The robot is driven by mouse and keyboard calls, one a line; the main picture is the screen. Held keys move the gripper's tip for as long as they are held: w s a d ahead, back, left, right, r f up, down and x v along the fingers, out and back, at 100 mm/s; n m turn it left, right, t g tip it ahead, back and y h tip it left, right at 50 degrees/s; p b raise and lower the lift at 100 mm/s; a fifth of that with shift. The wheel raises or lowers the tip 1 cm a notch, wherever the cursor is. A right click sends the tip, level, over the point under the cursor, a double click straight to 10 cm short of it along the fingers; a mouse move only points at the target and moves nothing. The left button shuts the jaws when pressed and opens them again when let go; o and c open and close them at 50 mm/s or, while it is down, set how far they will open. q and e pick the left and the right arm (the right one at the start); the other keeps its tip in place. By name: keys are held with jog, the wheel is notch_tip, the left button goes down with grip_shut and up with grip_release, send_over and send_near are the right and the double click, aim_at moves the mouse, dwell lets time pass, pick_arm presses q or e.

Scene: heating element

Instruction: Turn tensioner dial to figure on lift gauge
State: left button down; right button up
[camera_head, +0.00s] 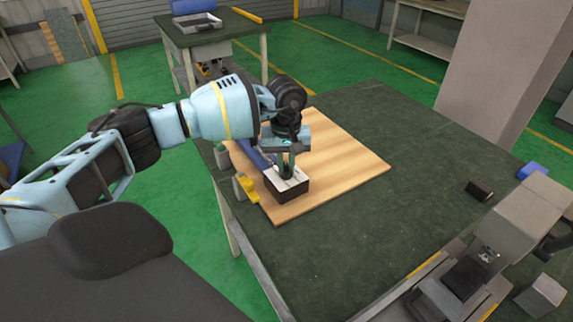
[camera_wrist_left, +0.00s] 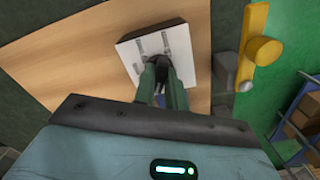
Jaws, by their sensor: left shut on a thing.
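A dark box with a white top face (camera_head: 291,190) stands on the wooden board, near its left front edge. My left gripper (camera_head: 288,172) points down onto this top face. In the left wrist view, the white face (camera_wrist_left: 183,50) has grey marks on it, and the fingers of my left gripper (camera_wrist_left: 162,72) close on a small dark dial at its middle. The fingers hide most of the dial, so its pointer and setting cannot be read. No figure on a lift gauge can be made out. My right gripper is not in view.
The wooden board (camera_head: 345,165) lies on a dark green table (camera_head: 400,130). A yellow part (camera_head: 248,190) and grey blocks stand close left of the box. A grey machine (camera_head: 505,235) and a small dark block (camera_head: 479,190) sit at the right. The table's middle is clear.

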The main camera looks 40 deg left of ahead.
aim_at(286, 167)
pick_arm(q)
jog(key=shift+r, duration=0.1)
dwell(0.3)
jog(key=c, duration=1.4)
grip_release()
jog(key=shift+c, duration=0.2)
jog(key=shift+r, duration=3.9)
jog(key=shift+f, duration=0.1)
